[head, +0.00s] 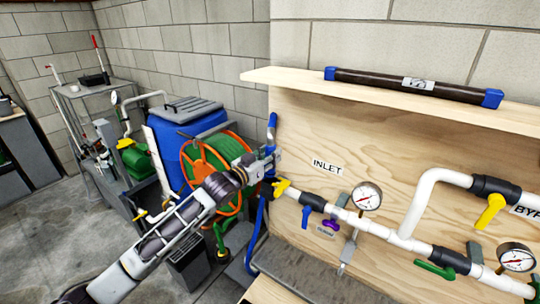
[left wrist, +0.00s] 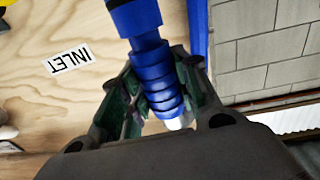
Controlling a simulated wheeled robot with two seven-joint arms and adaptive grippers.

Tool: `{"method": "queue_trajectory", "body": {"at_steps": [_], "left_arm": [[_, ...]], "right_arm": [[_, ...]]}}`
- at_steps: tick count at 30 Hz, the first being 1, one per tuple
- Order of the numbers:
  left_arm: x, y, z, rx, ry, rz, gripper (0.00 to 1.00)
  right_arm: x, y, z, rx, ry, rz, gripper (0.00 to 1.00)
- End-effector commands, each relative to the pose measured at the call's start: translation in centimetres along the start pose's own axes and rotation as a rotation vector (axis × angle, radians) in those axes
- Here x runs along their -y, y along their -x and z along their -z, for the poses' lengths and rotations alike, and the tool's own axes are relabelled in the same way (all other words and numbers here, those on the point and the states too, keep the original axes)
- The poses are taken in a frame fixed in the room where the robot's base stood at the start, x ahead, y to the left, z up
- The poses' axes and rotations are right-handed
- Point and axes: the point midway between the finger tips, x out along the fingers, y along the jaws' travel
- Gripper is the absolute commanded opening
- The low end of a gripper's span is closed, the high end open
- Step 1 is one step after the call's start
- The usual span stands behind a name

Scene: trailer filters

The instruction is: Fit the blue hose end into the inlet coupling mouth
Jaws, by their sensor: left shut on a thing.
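My left gripper (head: 271,157) is shut on the blue hose end (left wrist: 158,80), in front of the left edge of the plywood panel. In the left wrist view the ribbed blue hose end lies between the fingers of the gripper (left wrist: 160,98), with a pale tip (left wrist: 177,124) showing. In the head view blue parts of the hose (head: 271,128) rise above the gripper. The inlet pipe starts just below the gripper, by a yellow valve handle (head: 281,188). The coupling mouth itself is hard to make out behind the gripper. My right gripper is not in view.
The INLET label (head: 327,167) is on the plywood panel (head: 330,125). White piping with a gauge (head: 367,196) and a blue valve handle (head: 306,216) runs right. An orange hose reel (head: 208,168) and blue bin (head: 180,142) stand left, behind my arm. A dark filter (head: 385,83) lies on the shelf.

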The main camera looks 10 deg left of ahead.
Motion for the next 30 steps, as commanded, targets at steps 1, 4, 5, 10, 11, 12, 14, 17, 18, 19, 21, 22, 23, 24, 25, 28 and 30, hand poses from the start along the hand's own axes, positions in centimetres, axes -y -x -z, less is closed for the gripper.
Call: {"method": "queue_trajectory", "body": {"at_steps": [1, 4, 5, 10, 11, 12, 14, 17, 18, 19, 21, 22, 23, 24, 25, 28, 30], "left_arm": [[0.0, 0.0, 0.1, -0.001, 0.000, 0.000, 0.04], [0.0, 0.0, 0.0, -0.001, 0.000, 0.000, 0.04], [0.0, 0.0, -0.1, -0.001, 0.000, 0.000, 0.04], [0.0, 0.0, -0.3, -0.001, 0.000, 0.000, 0.04], [0.0, 0.0, -0.4, -0.001, 0.000, 0.000, 0.04], [0.0, 0.0, -0.5, -0.001, 0.000, 0.000, 0.04], [0.0, 0.0, -0.5, -0.001, 0.000, 0.000, 0.04], [0.0, 0.0, -0.7, -0.001, 0.000, 0.000, 0.04], [0.0, 0.0, -0.8, -0.001, 0.000, 0.000, 0.04], [0.0, 0.0, -0.8, -0.001, 0.000, 0.000, 0.04], [0.0, 0.0, -0.9, -0.001, 0.000, 0.000, 0.04], [0.0, 0.0, -0.9, -0.001, 0.000, 0.000, 0.04], [0.0, 0.0, -1.0, -0.001, 0.000, 0.000, 0.04], [0.0, 0.0, -1.1, -0.001, 0.000, 0.000, 0.04], [0.0, 0.0, -1.1, -0.001, 0.000, 0.000, 0.04], [0.0, 0.0, -1.2, -0.001, 0.000, 0.000, 0.04], [0.0, 0.0, -1.4, -0.001, 0.000, 0.000, 0.04]], "right_arm": [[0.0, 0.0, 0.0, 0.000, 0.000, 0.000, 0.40], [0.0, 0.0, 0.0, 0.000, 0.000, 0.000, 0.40], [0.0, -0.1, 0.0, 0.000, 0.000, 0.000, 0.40], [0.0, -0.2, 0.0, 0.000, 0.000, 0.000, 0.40], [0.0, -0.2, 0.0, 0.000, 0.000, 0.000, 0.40], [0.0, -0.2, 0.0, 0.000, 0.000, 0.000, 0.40], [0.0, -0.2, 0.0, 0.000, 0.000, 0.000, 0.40], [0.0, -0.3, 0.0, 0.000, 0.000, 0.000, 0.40], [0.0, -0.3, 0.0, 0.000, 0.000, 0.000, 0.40], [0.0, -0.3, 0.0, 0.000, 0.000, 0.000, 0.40], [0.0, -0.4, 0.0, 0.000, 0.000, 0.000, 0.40], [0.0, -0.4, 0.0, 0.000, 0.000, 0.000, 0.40], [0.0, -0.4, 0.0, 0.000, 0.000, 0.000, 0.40], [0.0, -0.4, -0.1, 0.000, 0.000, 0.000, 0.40], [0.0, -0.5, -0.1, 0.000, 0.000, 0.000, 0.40], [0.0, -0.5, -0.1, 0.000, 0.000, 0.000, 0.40], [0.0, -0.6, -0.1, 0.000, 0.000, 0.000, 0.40]]}}
